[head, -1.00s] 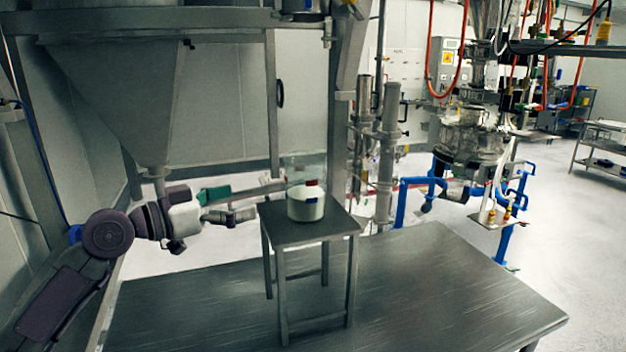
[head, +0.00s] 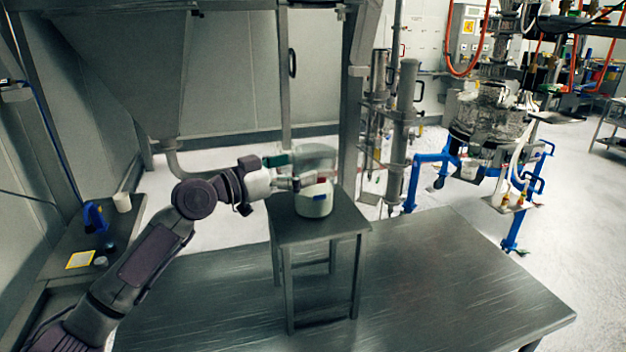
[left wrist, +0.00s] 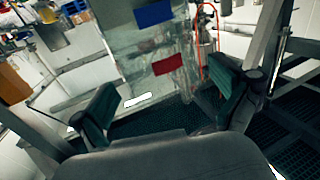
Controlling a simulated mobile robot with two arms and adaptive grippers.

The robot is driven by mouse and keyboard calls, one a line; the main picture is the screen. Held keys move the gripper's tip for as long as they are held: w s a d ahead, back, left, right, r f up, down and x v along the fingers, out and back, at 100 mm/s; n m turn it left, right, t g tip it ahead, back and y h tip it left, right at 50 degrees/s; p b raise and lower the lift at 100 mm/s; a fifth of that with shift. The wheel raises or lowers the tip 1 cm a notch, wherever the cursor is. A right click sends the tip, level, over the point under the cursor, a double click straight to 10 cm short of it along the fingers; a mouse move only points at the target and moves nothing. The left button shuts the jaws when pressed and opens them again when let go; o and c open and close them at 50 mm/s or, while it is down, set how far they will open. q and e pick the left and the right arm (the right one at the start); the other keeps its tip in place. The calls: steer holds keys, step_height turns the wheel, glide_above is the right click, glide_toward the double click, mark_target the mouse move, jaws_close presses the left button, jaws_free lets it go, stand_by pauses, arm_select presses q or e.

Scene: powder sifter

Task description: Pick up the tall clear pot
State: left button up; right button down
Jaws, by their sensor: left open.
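The tall clear pot (head: 316,204) stands upright on a small grey metal stool (head: 336,226). Its upper part is see-through and its lower part looks whitish, with a red and a blue patch on its side. My left gripper (head: 298,171) is open at the left side of the pot, its fingers pointing right toward it at upper height. In the left wrist view, the pot (left wrist: 150,62) shows as a clear wall beyond and between the two spread green fingers (left wrist: 166,88). I cannot tell whether either finger touches it. My right gripper is out of view.
The stool stands on a wide metal table (head: 440,270), clear to the right. A side bench at the left holds a blue item (head: 95,218) and a white cup (head: 122,202). A large hopper (head: 120,60) hangs behind my left arm.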

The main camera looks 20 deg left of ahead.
arm_select(q)
steer(key=p+x, duration=0.1)
steer(key=x, duration=0.3)
steer(key=shift+d+p, duration=0.1)
steer(key=shift+p, duration=0.25)
steer(key=shift+f, duration=0.1)
steer(key=shift+s, duration=0.2)
steer(key=shift+c, duration=1)
steer(key=c, duration=1.3)
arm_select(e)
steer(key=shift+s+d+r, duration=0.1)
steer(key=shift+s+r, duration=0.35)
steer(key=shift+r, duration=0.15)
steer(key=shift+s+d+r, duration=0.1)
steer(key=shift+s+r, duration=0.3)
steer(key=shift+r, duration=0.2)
